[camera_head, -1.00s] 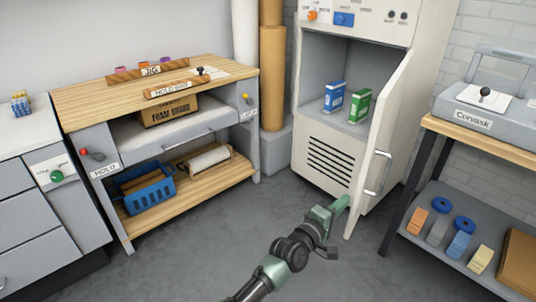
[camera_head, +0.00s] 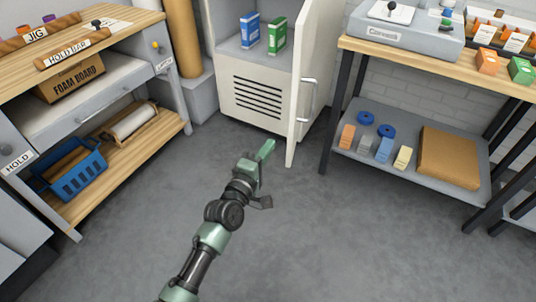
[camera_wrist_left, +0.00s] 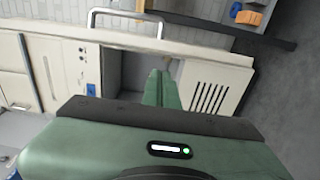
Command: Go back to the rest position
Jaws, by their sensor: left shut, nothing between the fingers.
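My left gripper (camera_head: 266,150) is shut and empty. It is held out over the grey floor, in front of the white cabinet, and its fingers point up and right in the head view. In the left wrist view its green fingers (camera_wrist_left: 161,88) lie together, with the cabinet beyond them. My right gripper is in neither view.
The white cabinet (camera_head: 262,128) has its door (camera_head: 308,80) open, with a blue box (camera_head: 250,31) and a green box (camera_head: 277,35) inside. A workbench (camera_head: 165,100) stands left, and a shelved table (camera_head: 410,168) right. The floor (camera_head: 330,240) between is clear.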

